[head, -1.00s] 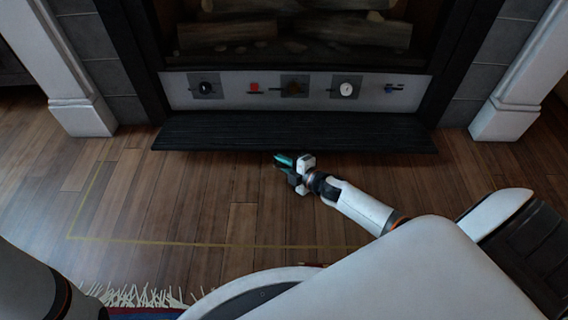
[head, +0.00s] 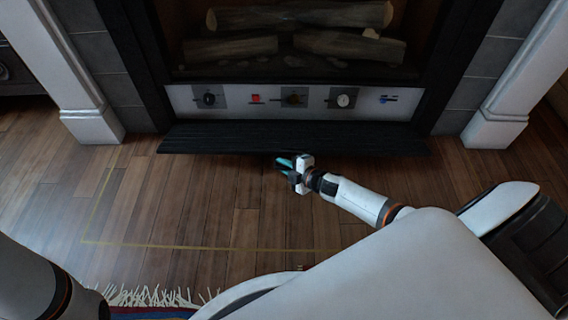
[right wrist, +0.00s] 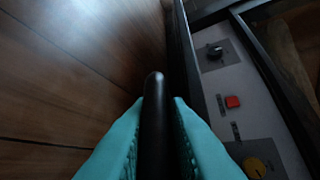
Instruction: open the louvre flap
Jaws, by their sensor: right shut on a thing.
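The black louvre flap (head: 290,137) hangs folded out below the firebox, in front of the pale control panel. My right gripper (head: 284,163) is at the middle of its front edge, with teal fingers. In the right wrist view, those fingers (right wrist: 154,140) are shut on a dark, round-ended bar (right wrist: 154,105) at the flap. I cannot tell whether the bar is a handle or the edge itself. The flap shows edge-on in the right wrist view (right wrist: 184,60). My left arm shows at the lower left, but its gripper is out of view.
Logs (head: 300,15) lie in the firebox above. White pillars (head: 92,122) flank the fireplace. The wooden floor is clear before it; a fringed rug (head: 150,298) lies nearer.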

